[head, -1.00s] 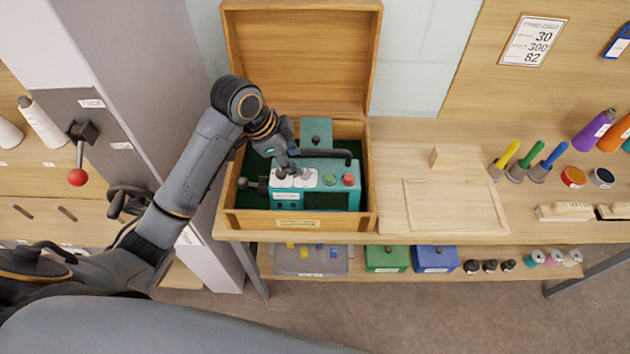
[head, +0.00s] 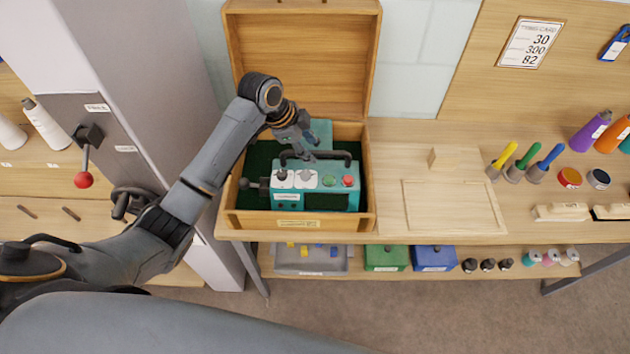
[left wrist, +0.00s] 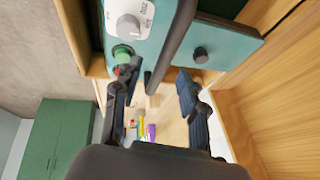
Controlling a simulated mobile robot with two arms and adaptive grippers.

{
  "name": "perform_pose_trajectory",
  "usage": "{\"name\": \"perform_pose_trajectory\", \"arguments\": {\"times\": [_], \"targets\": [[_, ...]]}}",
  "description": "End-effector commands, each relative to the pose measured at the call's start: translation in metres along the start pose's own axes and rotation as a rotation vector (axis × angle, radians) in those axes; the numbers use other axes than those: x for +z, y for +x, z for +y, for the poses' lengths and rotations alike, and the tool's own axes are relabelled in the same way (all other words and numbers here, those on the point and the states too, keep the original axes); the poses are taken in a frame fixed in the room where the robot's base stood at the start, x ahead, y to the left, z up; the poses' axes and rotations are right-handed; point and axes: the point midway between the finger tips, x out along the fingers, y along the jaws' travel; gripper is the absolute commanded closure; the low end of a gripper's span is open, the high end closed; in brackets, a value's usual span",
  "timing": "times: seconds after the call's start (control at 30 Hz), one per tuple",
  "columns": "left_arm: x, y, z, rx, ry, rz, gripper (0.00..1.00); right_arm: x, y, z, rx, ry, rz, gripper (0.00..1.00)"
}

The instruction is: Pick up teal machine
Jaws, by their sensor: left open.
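The teal machine (head: 353,200) sits inside an open wooden box (head: 235,219). It has a black carry handle (head: 341,154), white dials, and green and red buttons on top. My left gripper (head: 308,150) is above the machine at the handle, and is open. In the left wrist view the black handle bar (left wrist: 168,48) runs down toward the space between the two spread fingers (left wrist: 158,82). The teal machine (left wrist: 150,50) also shows there with a white dial and a green button. Contact with the handle cannot be told. My right gripper is not in view.
The box's raised lid (head: 300,60) stands behind the machine. A wooden board (head: 455,205) lies to the right of the box. A grey cabinet with a red-knobbed lever (head: 84,179) is at left. Green and blue boxes (head: 434,258) are below.

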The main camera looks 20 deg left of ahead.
Motion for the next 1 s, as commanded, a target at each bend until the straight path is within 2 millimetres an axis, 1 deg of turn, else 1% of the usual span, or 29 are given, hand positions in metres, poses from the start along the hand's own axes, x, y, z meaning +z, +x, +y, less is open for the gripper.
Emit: {"name": "perform_pose_trajectory", "arguments": {"times": [0.03,0.13,0.2,0.3,0.4,0.6,0.63,0.67,0.7,0.77,0.8,0.83,1.0], "targets": [[-0.002,0.004,0.0,0.004,-0.002,0.0,0.58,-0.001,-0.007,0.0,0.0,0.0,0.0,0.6],[-0.004,0.018,-0.001,0.005,-0.003,0.001,0.58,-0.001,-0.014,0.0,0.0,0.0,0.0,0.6],[-0.003,0.029,-0.002,0.004,-0.003,-0.001,0.58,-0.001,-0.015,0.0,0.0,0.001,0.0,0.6],[-0.002,0.039,-0.002,0.003,-0.003,-0.001,0.58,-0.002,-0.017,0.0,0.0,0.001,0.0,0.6],[-0.002,0.044,-0.002,0.0,-0.001,-0.001,0.58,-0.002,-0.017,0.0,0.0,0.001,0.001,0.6],[-0.002,0.045,-0.002,0.0,0.0,-0.001,0.58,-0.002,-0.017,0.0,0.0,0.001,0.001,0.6],[-0.002,0.045,-0.002,0.0,0.0,-0.001,0.62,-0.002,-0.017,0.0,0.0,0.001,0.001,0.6],[-0.002,0.045,-0.002,0.0,0.0,-0.001,0.68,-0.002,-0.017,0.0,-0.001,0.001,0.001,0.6],[-0.002,0.045,-0.002,0.0,0.0,-0.001,0.76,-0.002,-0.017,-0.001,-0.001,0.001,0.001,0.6],[-0.002,0.045,-0.002,0.0,0.0,-0.001,0.88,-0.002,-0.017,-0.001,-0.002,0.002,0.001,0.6],[-0.002,0.045,-0.002,0.0,-0.001,-0.001,0.97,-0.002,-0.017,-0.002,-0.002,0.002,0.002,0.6],[-0.002,0.045,-0.002,0.0,-0.001,-0.001,1.0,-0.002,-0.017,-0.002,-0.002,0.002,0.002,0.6],[-0.002,0.045,-0.002,0.0,0.0,-0.001,1.0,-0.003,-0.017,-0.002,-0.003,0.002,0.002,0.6]]}}
